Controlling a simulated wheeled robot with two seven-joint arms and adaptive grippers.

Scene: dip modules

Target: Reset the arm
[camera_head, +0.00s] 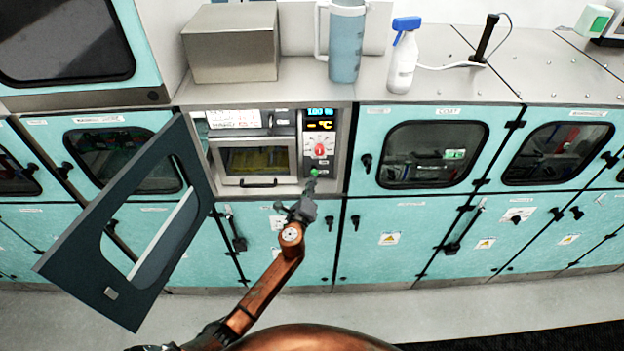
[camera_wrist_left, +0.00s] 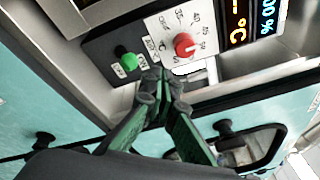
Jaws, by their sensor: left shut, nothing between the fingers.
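My left arm reaches up from the bottom of the head view, and its gripper (camera_head: 312,183) is at the lower part of the oven's control panel (camera_head: 320,135). In the left wrist view the gripper (camera_wrist_left: 163,75) is shut and empty, its fingertips together in front of the panel. A green button (camera_wrist_left: 126,59) and a red knob (camera_wrist_left: 185,45) show just beyond the tips. I cannot tell whether the tips touch the panel. My right gripper is not in view.
A dark outer door (camera_head: 90,235) stands wide open left of my arm. The oven's inner door (camera_head: 257,163) is closed. A metal box (camera_head: 230,45), a blue pitcher (camera_head: 345,45) and a spray bottle (camera_head: 403,65) stand on the counter above. Teal cabinets (camera_head: 390,235) line the right.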

